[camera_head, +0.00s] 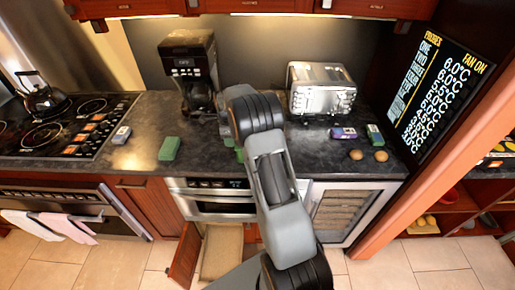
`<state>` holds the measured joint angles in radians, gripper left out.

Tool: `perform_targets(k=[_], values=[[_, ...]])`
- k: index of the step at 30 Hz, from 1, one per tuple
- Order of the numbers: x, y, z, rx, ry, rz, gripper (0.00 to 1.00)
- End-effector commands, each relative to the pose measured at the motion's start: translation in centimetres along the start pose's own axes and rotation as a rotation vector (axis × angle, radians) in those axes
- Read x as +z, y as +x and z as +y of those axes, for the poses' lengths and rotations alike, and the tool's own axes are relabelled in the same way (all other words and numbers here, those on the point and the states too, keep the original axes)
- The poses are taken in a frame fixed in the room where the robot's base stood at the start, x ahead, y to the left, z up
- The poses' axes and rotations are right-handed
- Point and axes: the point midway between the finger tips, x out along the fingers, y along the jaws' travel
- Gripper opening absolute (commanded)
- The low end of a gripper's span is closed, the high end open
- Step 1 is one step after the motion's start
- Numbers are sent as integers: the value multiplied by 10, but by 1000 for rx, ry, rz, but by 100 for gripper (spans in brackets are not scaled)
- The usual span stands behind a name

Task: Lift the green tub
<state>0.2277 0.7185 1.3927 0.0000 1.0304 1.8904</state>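A small green block-shaped item (169,149) stands on the dark counter right of the cooktop. More green (229,142) shows at the left edge of my arm near the counter front; the arm hides most of it, and I cannot tell its shape. A small green and white box (374,134) is at the right end of the counter. I cannot tell for certain which of these is the green tub. My arm crosses the middle of the picture, and my gripper is hidden behind it.
A coffee maker (189,69) and a toaster (321,89) stand at the back of the counter (145,125). A purple box (343,133) and two round brown items (368,155) sit at right. A kettle (42,97) is on the cooktop.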

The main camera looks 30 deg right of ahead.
Motion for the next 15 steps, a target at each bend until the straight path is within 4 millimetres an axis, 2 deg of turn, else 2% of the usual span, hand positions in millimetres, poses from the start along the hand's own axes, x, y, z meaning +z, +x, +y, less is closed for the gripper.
perform_targets(k=[2, 10, 15], values=[[0, 0, 0, 0, 0, 0, 26], [0, 0, 0, 0, 0, 0, 0], [0, 0, 0, 0, 0, 0, 0]])
